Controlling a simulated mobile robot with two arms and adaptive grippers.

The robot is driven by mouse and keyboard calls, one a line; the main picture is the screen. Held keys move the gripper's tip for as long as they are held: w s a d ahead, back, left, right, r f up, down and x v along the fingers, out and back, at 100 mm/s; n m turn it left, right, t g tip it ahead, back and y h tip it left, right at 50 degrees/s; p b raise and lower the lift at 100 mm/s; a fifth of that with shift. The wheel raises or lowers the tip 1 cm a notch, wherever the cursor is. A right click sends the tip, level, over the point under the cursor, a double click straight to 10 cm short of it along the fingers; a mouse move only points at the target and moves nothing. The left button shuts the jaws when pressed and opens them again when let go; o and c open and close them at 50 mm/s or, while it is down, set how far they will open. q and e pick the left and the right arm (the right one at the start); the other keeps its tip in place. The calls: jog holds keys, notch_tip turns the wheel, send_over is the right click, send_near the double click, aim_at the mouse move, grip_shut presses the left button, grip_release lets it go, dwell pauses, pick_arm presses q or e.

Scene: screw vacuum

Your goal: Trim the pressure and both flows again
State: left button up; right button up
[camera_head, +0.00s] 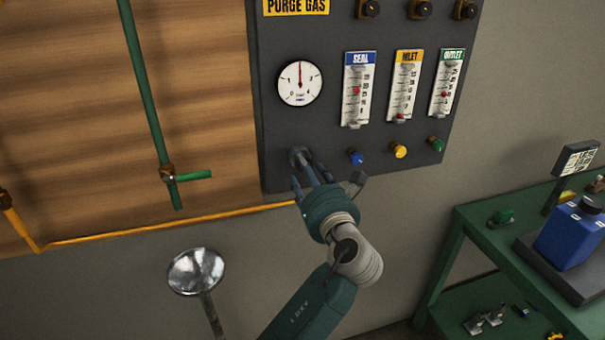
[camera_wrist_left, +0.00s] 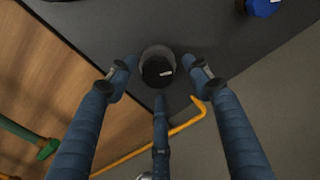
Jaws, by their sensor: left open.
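The dark purge gas panel (camera_head: 269,120) carries a round white pressure gauge (camera_head: 300,83), its needle pointing straight up. Right of it are the blue-labelled SEAL flowmeter (camera_head: 356,90), the yellow INLET flowmeter (camera_head: 404,86) and the green OUTLET flowmeter (camera_head: 446,84). Red marks sit high in SEAL, low in INLET and mid-low in OUTLET. Below are a blue knob (camera_head: 355,157), a yellow knob (camera_head: 399,151) and a green knob (camera_head: 436,145). My left gripper (camera_head: 309,174) is open below the gauge, its three fingers spread around a black regulator knob (camera_wrist_left: 157,70); contact is unclear. My right gripper is out of view.
A yellow pipe (camera_head: 180,222) runs along the wall below the panel. A green pipe (camera_head: 145,90) with a valve is at left. A round metallic dish (camera_head: 196,271) stands below.

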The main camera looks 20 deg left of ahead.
pick_arm(q)
jog(key=shift+b+x, duration=0.55)
jog(key=shift+x, duration=0.9)
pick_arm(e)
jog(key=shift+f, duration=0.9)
pick_arm(q)
jog(key=shift+c, duration=0.5)
jog(key=c, duration=1)
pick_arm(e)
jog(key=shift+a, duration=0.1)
pick_arm(q)
jog(key=shift+f+n, duration=0.1)
jog(key=shift+n, duration=0.2)
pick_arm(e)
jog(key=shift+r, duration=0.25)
